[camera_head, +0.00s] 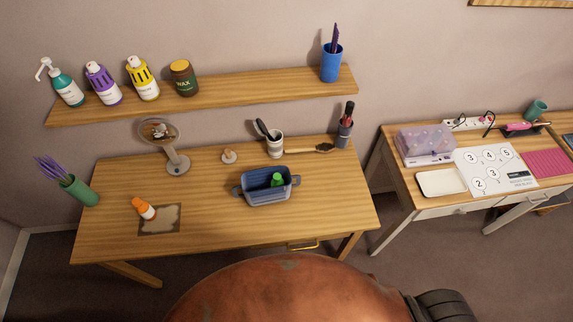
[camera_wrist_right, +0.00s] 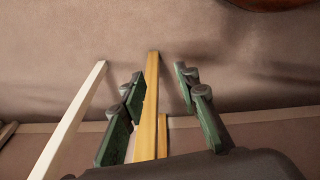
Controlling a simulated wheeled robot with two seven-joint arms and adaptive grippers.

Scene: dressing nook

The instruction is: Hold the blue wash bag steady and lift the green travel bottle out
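The blue wash bag (camera_head: 256,198) stands open on the wooden dressing table, right of its middle, with a small loop at each end. The green travel bottle (camera_head: 277,180) is inside it, with only its upper part showing above the rim. My right gripper (camera_wrist_right: 156,98) shows in the right wrist view with its two green-padded fingers apart and nothing between them. It is away from the bag, and neither bag nor bottle is in that view. My left gripper is not in either view.
An orange-capped bottle (camera_head: 144,208) is by a patterned mat (camera_head: 159,222) on the left. A round mirror (camera_head: 177,163), white cup (camera_head: 275,147) and brush (camera_head: 312,149) stand or lie behind the bag. The front of the wooden table (camera_head: 220,226) is clear. A second table stands right.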

